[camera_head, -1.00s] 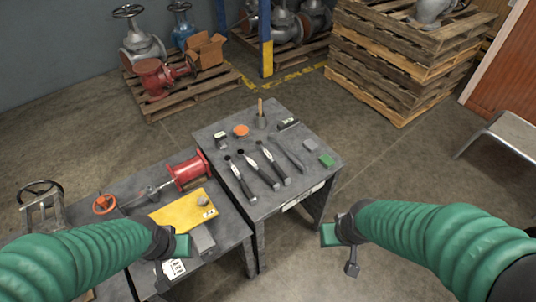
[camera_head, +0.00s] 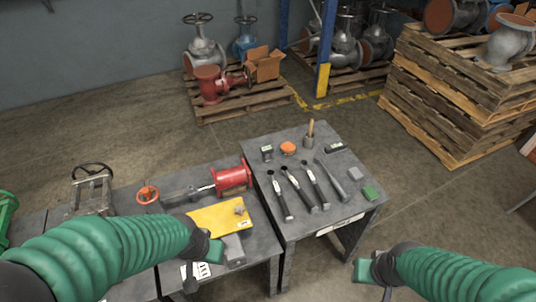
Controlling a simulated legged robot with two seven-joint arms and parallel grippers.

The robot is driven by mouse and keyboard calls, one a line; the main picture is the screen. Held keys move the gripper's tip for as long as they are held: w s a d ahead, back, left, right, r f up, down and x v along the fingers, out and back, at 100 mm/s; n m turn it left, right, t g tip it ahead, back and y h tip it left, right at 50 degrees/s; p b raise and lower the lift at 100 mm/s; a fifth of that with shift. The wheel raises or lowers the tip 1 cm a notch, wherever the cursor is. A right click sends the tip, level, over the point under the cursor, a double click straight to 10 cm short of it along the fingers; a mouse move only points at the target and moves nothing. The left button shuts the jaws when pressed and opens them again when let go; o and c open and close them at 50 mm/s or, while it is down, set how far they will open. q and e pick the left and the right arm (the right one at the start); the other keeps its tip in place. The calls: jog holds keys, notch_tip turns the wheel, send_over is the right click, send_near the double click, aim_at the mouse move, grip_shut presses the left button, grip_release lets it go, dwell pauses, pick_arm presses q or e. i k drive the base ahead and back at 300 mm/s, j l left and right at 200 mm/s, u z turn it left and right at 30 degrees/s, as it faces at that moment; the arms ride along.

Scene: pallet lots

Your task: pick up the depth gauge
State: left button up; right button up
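The dark table (camera_head: 290,222) on the right holds small tools. I cannot tell for certain which is the depth gauge. One small dark device with a pale display (camera_head: 267,153) stands at its back left, and another dark device (camera_head: 335,148) lies at its back right. Several long dark-handled tools (camera_head: 299,188) lie side by side in the middle. My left gripper (camera_head: 204,266) is over the lower left table, apart from these tools. My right gripper (camera_head: 375,279) is in front of the right table's near right corner. Both appear empty; their finger gaps are unclear.
An orange round item (camera_head: 288,148), a cup with a wooden handle (camera_head: 309,141), a grey block (camera_head: 355,173) and a green block (camera_head: 370,193) share the right table. The left table bears a yellow sheet (camera_head: 217,219) and a red flanged part (camera_head: 232,177). Pallets (camera_head: 445,112) stand behind.

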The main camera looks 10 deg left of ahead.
aim_at(266, 151)
jog(key=i+l+u, duration=0.25)
jog(key=u, duration=0.2)
jog(key=i+l+u, duration=0.15)
jog(key=l+u, duration=0.3)
jog(key=i+l+u, duration=0.1)
jog(key=l+u, duration=0.2)
jog(key=u, duration=0.15)
jog(key=l+u, duration=1.35)
jog(key=k, duration=0.05)
